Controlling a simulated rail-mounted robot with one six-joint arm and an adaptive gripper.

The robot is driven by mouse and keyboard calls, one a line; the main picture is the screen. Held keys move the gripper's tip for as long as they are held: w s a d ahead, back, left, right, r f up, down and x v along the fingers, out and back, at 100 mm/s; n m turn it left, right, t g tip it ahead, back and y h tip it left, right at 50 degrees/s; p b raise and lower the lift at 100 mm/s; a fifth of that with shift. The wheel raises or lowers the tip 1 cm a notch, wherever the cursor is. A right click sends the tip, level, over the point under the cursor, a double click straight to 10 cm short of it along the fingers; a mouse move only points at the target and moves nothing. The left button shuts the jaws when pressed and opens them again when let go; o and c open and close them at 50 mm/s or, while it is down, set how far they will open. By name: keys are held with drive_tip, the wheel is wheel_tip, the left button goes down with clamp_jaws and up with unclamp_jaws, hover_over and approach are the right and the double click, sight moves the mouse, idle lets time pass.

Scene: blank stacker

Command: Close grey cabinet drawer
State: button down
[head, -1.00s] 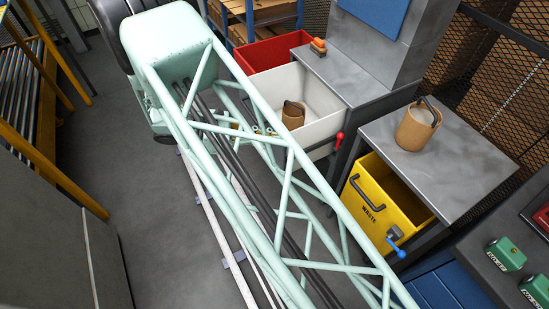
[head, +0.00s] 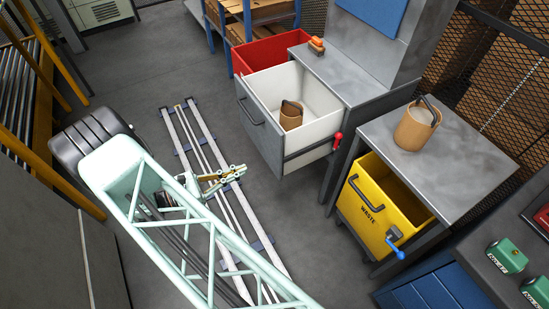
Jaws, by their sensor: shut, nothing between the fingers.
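The grey cabinet (head: 370,85) has a drawer (head: 257,124) standing pulled out, with a grey front, a dark bar handle (head: 250,112) and a white inside. A brown cylindrical container (head: 290,117) sits in the drawer. A lever with a red grip (head: 337,142) is at the drawer's right side. My gripper (head: 236,171) is shut and empty. In the picture it lies left of and below the drawer front, over the floor rails, and looks apart from the drawer.
A red bin (head: 268,54) is behind the drawer. A yellow waste drawer (head: 382,205) stands open under a grey bench (head: 465,150) at right, with a blue-gripped lever (head: 396,247). Floor rails (head: 205,150) run left of the cabinet. Open floor (head: 150,60) lies beyond.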

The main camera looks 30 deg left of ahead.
sight(279, 155)
drive_tip(key=shift+s+a+f, duration=0.2)
drive_tip(key=shift+s+f, duration=0.2)
drive_tip(key=shift+f, duration=0.05)
drive_tip(key=shift+b+x, duration=0.95)
drive_tip(key=shift+x, duration=6.05)
drive_tip(key=shift+w+a, duration=0.1)
